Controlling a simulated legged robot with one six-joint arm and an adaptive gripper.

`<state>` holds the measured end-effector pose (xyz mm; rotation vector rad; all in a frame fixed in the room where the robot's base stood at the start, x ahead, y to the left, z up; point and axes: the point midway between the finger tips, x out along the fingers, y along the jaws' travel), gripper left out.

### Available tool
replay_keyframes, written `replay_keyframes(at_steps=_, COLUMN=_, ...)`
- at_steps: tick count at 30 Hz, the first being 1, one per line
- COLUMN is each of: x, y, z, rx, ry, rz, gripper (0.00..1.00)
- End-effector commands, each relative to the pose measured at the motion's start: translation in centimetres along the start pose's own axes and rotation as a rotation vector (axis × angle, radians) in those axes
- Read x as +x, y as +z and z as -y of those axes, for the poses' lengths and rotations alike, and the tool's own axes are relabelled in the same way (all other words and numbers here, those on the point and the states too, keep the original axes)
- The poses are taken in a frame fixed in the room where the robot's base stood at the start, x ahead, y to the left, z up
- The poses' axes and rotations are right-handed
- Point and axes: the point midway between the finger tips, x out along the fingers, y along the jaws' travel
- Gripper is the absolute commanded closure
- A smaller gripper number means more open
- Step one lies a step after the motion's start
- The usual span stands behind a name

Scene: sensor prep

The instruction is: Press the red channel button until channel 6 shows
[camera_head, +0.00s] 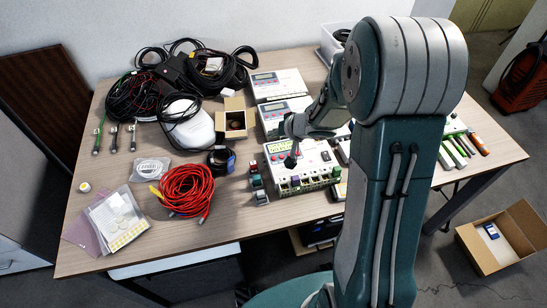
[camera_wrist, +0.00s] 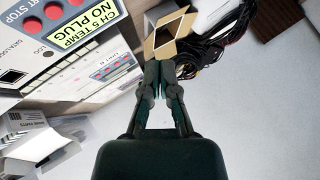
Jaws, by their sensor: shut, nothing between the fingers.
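The front data logger (camera_head: 312,178) is a white box on the table with a yellow-green display. In the wrist view its display (camera_wrist: 82,42) reads "CH 5 TEMP NO PLUG". Red round buttons (camera_wrist: 53,12) sit beside the display near the words "START STOP"; I cannot tell which is the channel button. My gripper (camera_head: 291,161) is over the front logger's panel, with fingers pointing down. In the wrist view my gripper (camera_wrist: 160,67) is shut and empty. Whether its tip touches a button cannot be told.
Two more white loggers (camera_head: 279,83) stand behind the front one. Colored plugs (camera_head: 257,183) lie at its left, beside a red cable coil (camera_head: 187,190). A small cardboard box (camera_head: 233,123) and black cables (camera_head: 140,98) are further left.

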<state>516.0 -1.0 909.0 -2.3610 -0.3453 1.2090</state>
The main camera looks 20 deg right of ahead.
Motion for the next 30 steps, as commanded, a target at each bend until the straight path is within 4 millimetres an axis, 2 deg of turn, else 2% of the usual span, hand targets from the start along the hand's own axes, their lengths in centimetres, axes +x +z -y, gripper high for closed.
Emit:
replay_keyframes(at_steps=21, x=5.5, y=4.0, z=-4.0, rx=0.001, ry=0.0, rz=0.002, gripper=1.0)
replay_keyframes(at_steps=30, x=6.0, y=4.4, z=-4.4, rx=0.0, ry=0.001, rz=-0.001, gripper=1.0)
